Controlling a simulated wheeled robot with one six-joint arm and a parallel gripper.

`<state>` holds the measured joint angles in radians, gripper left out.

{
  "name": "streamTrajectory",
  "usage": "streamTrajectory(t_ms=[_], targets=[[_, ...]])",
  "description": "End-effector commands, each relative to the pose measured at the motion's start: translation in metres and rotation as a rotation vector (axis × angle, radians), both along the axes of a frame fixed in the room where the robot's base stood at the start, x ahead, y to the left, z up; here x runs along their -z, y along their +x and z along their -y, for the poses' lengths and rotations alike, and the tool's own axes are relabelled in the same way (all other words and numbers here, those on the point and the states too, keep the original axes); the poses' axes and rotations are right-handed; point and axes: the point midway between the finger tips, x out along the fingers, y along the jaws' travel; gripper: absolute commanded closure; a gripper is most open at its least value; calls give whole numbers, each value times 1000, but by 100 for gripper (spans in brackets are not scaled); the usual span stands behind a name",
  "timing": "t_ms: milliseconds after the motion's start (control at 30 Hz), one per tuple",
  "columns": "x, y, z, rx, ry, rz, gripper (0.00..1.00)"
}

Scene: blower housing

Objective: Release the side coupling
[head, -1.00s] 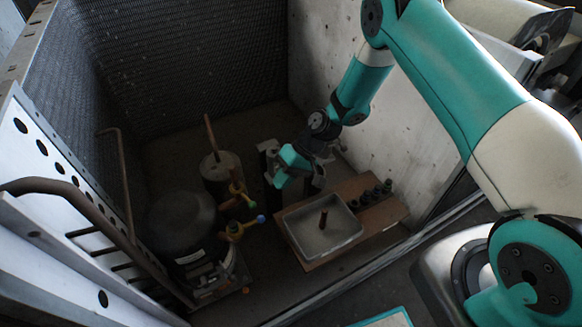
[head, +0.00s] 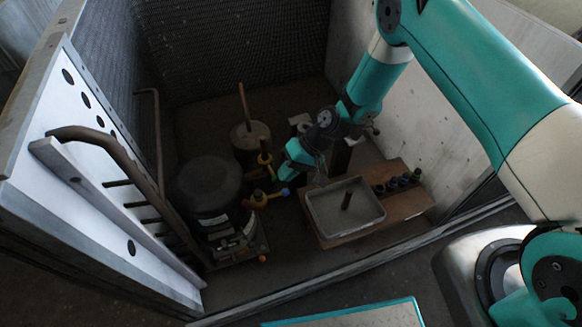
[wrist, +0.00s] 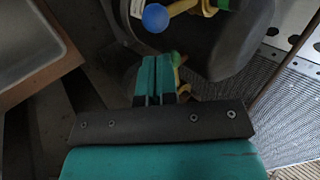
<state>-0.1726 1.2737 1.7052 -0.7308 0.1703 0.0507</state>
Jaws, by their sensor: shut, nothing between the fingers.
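The side coupling may be the yellow fitting (head: 258,198) on the right side of the black compressor; I cannot tell for sure. A lever with a blue ball end (head: 285,191) points right from it. In the wrist view, the blue ball (wrist: 155,18) and its yellow lever (wrist: 182,6) are at the top. A second yellow fitting (head: 265,158) sits by the grey cylinder behind; a yellow piece (wrist: 178,62) shows partly behind my fingers. My gripper (head: 284,172) is shut and empty, just above the blue ball in the picture. Its teal fingers (wrist: 155,75) touch each other in the wrist view.
The black compressor (head: 208,185) and grey cylinder (head: 250,136) stand left of my gripper. A grey tray (head: 325,232) with a brown rod lies on a wooden board (head: 405,207) at the right. A white perforated panel (head: 130,245) with a bent pipe borders the left.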

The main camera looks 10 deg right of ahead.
Motion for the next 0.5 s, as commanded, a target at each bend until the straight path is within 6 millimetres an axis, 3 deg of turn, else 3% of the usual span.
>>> streamTrajectory(t_ms=[333,500], targets=[[0,-6,-6,0,-1,-3,100],[-3,-6,2,-2,-2,-3,100]])
